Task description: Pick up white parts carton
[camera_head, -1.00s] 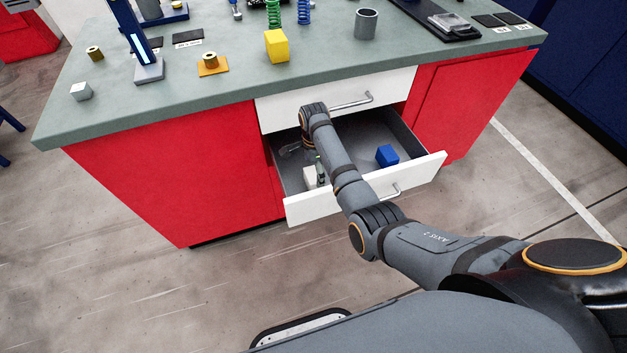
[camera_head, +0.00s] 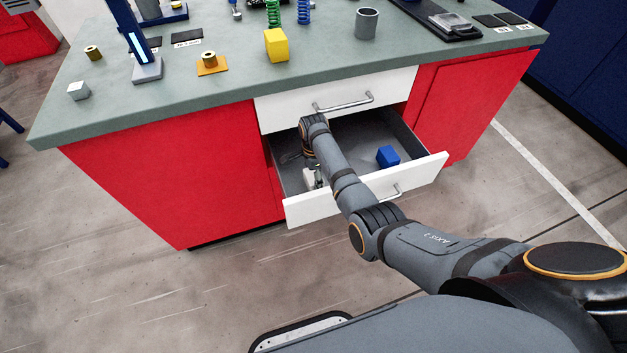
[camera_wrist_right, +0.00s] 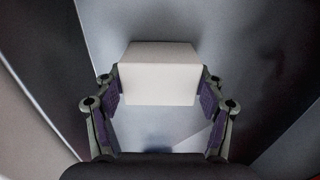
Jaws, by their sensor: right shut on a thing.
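The white parts carton (camera_head: 308,178) is in the open drawer, near its left front corner, partly hidden by my right gripper (camera_head: 315,173). In the right wrist view the carton (camera_wrist_right: 158,75) is a plain white box. The right gripper's purple-padded fingers (camera_wrist_right: 159,95) are closed on its two sides, one at the left and one at the right. Whether the carton touches the drawer floor is hard to tell. My left gripper is not in view.
The open drawer (camera_head: 360,197) also holds a blue block (camera_head: 388,156) to the right of my gripper. A shut drawer with a handle (camera_head: 343,103) is above it. The worktop (camera_head: 210,95) carries a yellow block (camera_head: 276,45), a grey cup (camera_head: 366,23) and other parts.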

